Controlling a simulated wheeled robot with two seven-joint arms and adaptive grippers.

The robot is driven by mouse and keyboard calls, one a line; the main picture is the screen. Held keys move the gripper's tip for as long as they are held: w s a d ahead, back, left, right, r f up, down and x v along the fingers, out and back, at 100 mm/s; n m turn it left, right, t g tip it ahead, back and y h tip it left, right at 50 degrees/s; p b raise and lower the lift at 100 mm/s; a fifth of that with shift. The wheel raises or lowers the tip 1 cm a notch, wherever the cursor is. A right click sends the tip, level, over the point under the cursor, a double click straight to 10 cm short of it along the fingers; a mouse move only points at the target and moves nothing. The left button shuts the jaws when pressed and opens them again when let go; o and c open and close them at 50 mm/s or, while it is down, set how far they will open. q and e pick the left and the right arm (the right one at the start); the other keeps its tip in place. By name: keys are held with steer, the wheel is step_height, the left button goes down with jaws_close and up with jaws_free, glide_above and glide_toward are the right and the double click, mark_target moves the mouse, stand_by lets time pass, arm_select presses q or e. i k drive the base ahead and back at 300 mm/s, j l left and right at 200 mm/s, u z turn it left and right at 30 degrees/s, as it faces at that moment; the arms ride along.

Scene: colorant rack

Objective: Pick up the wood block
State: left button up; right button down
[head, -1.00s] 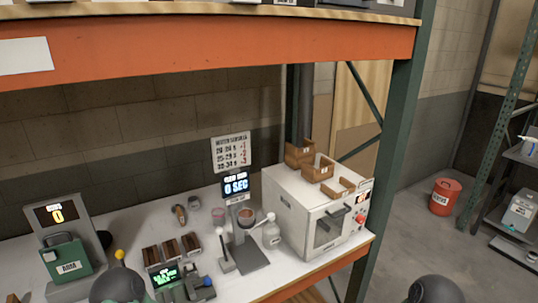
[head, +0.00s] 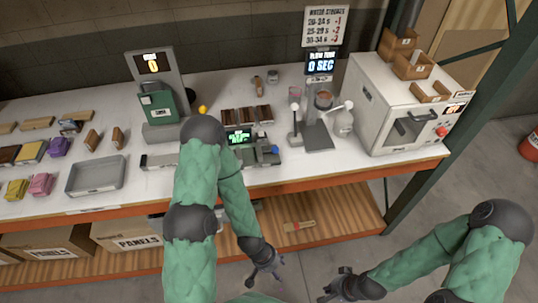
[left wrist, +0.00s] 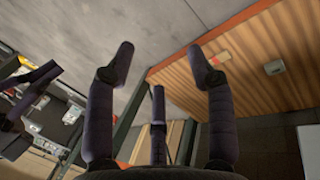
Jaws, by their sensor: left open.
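Two small brown wood blocks stand on the white worktop at the left of the head view, one (head: 91,139) beside the other (head: 118,138). Lighter flat wood pieces (head: 37,123) lie further left. I cannot tell which one the task means. My left gripper (head: 264,272) is open and empty, low in front of the bench and well away from the blocks. Its spread fingers show in the left wrist view (left wrist: 160,85). My right gripper (head: 335,287) is at the bottom of the head view, its fingers too small to judge.
A grey tray (head: 96,190), green machine (head: 158,106), dark-block rack (head: 247,116), stand (head: 318,130) and white oven (head: 405,110) occupy the worktop. The lower shelf (head: 345,205) holds a tan-and-red item (head: 299,226) and boxes labelled PANELS (head: 128,236).

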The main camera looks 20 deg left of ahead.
mark_target(118, 136)
steer(key=u, duration=2.1)
steer(key=k+j, duration=0.05)
steer(key=j, duration=0.05)
